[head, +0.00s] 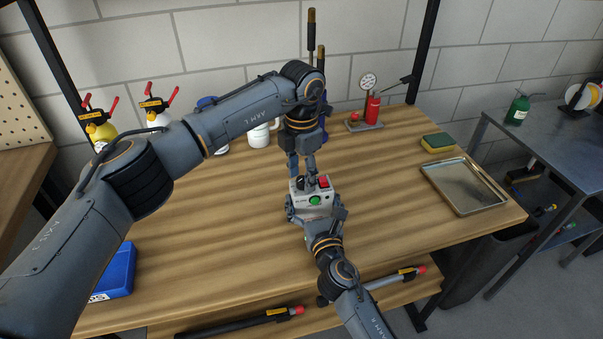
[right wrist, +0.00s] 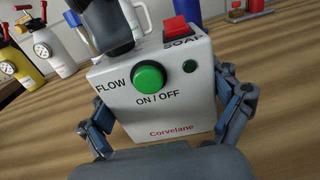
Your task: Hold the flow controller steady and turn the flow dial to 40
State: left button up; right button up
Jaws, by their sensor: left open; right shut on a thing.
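The flow controller (head: 312,199) is a small white box at the middle of the table, with a green ON/OFF button (right wrist: 149,78), a red SOAP switch (right wrist: 182,30) and a black flow dial (right wrist: 113,35). My right gripper (head: 315,209) is shut on the box; its fingers show at both sides in the right wrist view (right wrist: 167,120). My left gripper (head: 302,172) is open and points down over the dial. Its fingers appear on either side of the dial, but contact cannot be told. The dial's scale and setting cannot be read.
A metal tray (head: 464,187) and a sponge (head: 438,142) lie at the right. A blue bin (head: 115,271) sits front left.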

pick_arm(q)
grip_shut()
jog(key=shift+m, duration=0.3)
